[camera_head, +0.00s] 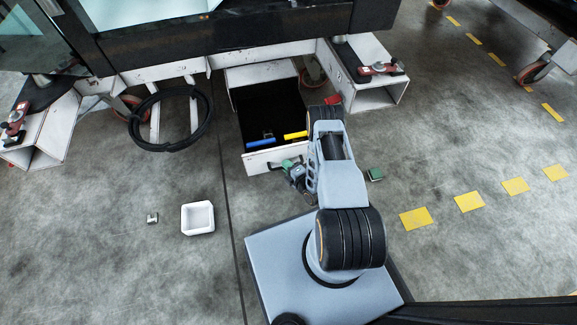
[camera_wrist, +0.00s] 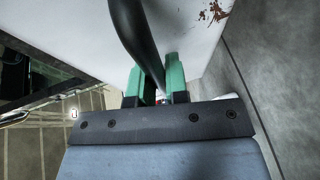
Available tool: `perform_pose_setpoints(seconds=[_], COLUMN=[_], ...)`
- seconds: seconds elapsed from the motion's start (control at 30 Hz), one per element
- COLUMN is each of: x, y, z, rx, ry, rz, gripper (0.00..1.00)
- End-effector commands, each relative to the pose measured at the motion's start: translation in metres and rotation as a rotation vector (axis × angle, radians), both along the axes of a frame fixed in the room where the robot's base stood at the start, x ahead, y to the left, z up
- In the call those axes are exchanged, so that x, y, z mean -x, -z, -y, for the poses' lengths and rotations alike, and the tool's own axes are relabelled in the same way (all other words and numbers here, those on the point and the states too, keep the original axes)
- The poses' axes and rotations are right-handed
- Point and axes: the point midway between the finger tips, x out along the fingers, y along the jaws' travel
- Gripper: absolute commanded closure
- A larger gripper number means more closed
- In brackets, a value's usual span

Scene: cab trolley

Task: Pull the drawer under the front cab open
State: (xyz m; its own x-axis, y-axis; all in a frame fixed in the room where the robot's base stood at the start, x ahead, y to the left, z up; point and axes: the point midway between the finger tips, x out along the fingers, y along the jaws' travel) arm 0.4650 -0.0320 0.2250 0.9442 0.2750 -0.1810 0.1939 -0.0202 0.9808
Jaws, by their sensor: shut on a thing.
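The drawer (camera_head: 262,159) under the front cab (camera_head: 225,30) stands pulled out, with its white front toward me and its dark inside showing. In the wrist view its white front (camera_wrist: 195,35) has reddish-brown marks. My gripper (camera_head: 292,168) is at the right part of the drawer front. In the wrist view the green fingers of my gripper (camera_wrist: 158,85) are shut on the black curved handle (camera_wrist: 132,28), one finger on each side. In the head view the handle is hidden by my gripper and arm.
A blue thing (camera_head: 261,143) and a yellow thing (camera_head: 295,135) lie in the drawer. A white tray (camera_head: 198,230), a small pale block (camera_head: 152,218) and a green block (camera_head: 375,174) are on the floor. A black hose coil (camera_head: 170,146) hangs left. The floor before the drawer is mostly clear.

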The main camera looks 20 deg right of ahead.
Motion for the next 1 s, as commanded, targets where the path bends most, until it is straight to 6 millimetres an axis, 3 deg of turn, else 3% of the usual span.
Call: perform_pose_setpoints(seconds=[0.6, 0.63, 0.7, 0.87, 1.0], x=[0.0011, 0.0011, 0.001, 0.0009, 0.0007], y=[0.0, 0.0, 0.0, 0.0, 0.0], z=[0.0004, 0.0004, 0.0008, 0.002, 0.0023], rx=[-0.002, -0.002, -0.002, -0.001, -0.001], ry=[-0.001, -0.001, 0.0, 0.004, 0.005], rz=[-0.001, -0.001, -0.001, -0.001, 0.0], gripper=[1.0, 0.84, 0.78, 0.62, 0.61])
